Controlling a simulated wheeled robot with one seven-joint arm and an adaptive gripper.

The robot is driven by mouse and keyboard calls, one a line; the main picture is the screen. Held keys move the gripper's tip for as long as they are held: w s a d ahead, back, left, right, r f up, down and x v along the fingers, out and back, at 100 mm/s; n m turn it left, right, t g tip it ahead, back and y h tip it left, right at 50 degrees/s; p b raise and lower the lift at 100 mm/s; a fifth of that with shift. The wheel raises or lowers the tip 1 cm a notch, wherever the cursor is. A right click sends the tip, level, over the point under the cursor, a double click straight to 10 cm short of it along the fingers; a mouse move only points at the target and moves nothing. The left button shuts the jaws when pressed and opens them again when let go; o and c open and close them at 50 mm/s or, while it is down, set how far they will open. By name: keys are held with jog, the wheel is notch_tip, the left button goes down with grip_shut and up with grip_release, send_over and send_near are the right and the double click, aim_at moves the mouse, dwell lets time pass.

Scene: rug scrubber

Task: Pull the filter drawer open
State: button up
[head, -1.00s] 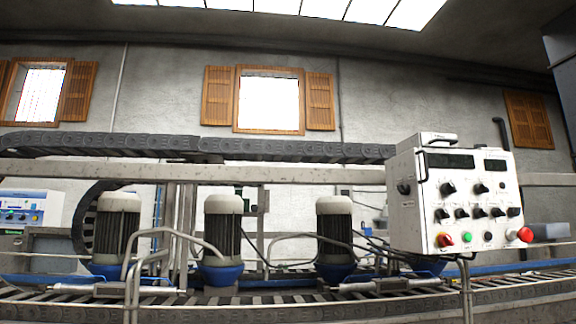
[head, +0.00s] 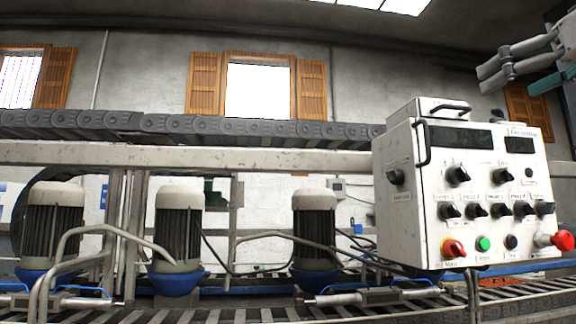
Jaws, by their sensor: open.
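A white control box (head: 408,215) stands at the right of the head view. On its top is a shallow white unit (head: 405,109) with a dark bar handle (head: 450,107). A second dark handle (head: 422,143) is upright at the box's upper left front edge. No part is clearly readable as the filter drawer, so I cannot tell which one it is. My gripper (head: 503,72) is at the upper right, above the box and apart from it. Its grey fingers point left, and it is open and empty.
The box front carries several black knobs, a red-yellow switch (head: 453,248), a green button (head: 483,244) and a red stop button (head: 563,240). Motors (head: 180,230), pipes and a roller conveyor (head: 250,314) fill the left and front. A grey beam (head: 190,157) runs behind.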

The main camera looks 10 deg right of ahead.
aim_at(459, 107)
jog(key=w, duration=0.4)
jog(key=w+r+p, duration=0.1)
jog(key=w, duration=0.4)
jog(key=w+p, duration=0.1)
jog(key=w, duration=0.3)
jog(key=shift+w+d+r, duration=0.15)
jog(key=shift+w+d, duration=0.1)
